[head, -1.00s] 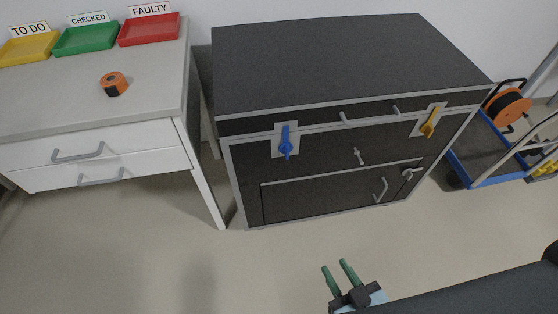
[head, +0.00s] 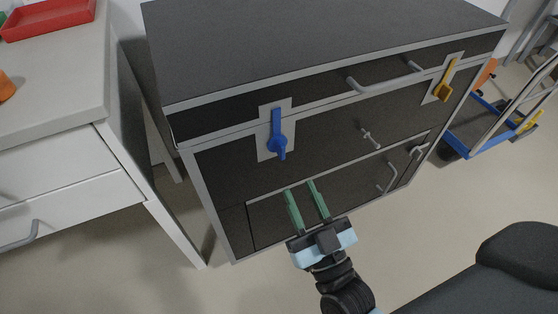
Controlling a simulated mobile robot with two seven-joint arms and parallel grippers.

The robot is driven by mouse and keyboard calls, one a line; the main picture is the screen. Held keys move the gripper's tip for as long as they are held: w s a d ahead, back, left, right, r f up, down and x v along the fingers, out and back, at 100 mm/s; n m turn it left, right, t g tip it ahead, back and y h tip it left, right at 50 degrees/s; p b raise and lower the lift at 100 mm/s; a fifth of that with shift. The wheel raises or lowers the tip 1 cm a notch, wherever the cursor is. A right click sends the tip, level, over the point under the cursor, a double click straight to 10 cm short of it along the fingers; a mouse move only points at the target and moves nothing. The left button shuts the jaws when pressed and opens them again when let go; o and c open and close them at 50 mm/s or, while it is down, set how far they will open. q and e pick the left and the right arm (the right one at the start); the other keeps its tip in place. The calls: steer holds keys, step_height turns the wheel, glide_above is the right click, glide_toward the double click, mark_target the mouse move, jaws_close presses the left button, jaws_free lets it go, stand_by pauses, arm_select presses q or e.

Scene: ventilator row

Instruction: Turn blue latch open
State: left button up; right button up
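The blue latch (head: 277,136) is on a light plate at the upper left of the dark cabinet's front (head: 222,171). Its handle points upward, close to vertical, across the seam below the top drawer. My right gripper (head: 304,187) is in front of the cabinet, below and slightly right of the blue latch. Its two green fingers are apart with nothing between them, and they point up toward the cabinet. The gripper looks clear of the latch. My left gripper is not in view.
A yellow latch (head: 444,83) is at the cabinet's upper right. A drawer handle (head: 384,77), a small T-handle (head: 371,139) and a lower door handle (head: 387,177) also stick out. A white table (head: 50,117) stands left, a blue trolley (head: 455,146) right.

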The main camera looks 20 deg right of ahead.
mark_target(284, 154)
steer(key=shift+b+x, duration=0.55)
steer(key=shift+x, duration=3.3)
jaws_close()
